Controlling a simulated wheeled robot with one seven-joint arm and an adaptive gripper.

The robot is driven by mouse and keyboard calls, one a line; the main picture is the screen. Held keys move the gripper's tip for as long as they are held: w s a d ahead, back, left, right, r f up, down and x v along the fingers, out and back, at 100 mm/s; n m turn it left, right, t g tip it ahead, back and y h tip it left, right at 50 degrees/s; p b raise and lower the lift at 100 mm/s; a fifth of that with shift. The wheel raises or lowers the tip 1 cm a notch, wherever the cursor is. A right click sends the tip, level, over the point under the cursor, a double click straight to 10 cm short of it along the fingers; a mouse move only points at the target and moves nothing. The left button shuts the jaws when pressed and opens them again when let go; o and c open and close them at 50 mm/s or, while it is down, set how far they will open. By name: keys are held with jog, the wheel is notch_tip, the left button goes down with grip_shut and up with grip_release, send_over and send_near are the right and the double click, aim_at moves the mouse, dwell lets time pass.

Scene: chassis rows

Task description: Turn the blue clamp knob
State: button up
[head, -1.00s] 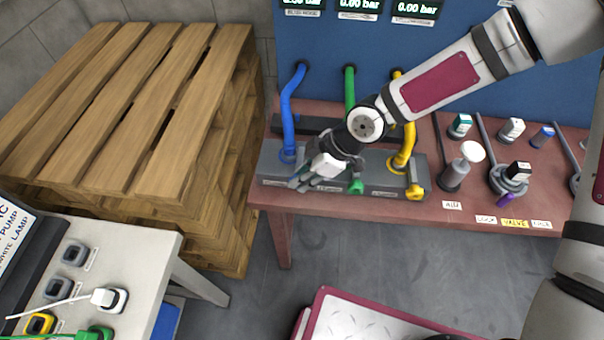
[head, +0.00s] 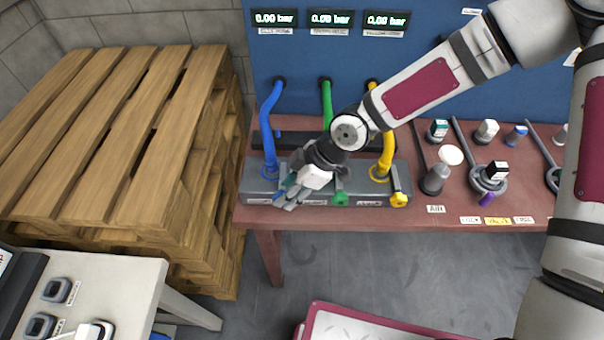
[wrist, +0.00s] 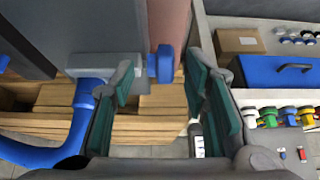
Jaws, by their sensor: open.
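The blue clamp knob (wrist: 165,64) shows in the wrist view, on the end of a grey clamp piece (wrist: 105,66) beside the blue hose (wrist: 78,120). My gripper (wrist: 160,78) is open, its green-padded fingers on either side of the knob in the picture. I cannot tell whether either finger touches it. In the head view my gripper (head: 284,194) is low at the front left of the grey manifold block (head: 256,188), by the foot of the blue hose (head: 267,130). The knob is mostly hidden there by the fingers.
Green (head: 341,199) and yellow (head: 399,199) clamp knobs sit to the right on the same block. Bottles and clamps stand farther right on the red bench (head: 460,208). A wooden pallet stack (head: 110,130) stands left of the bench. A blue toolbox (wrist: 275,75) shows in the wrist view.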

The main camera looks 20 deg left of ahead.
jog(key=v, duration=1)
jog(key=shift+d+r, duration=0.2)
jog(key=shift+r, duration=0.15)
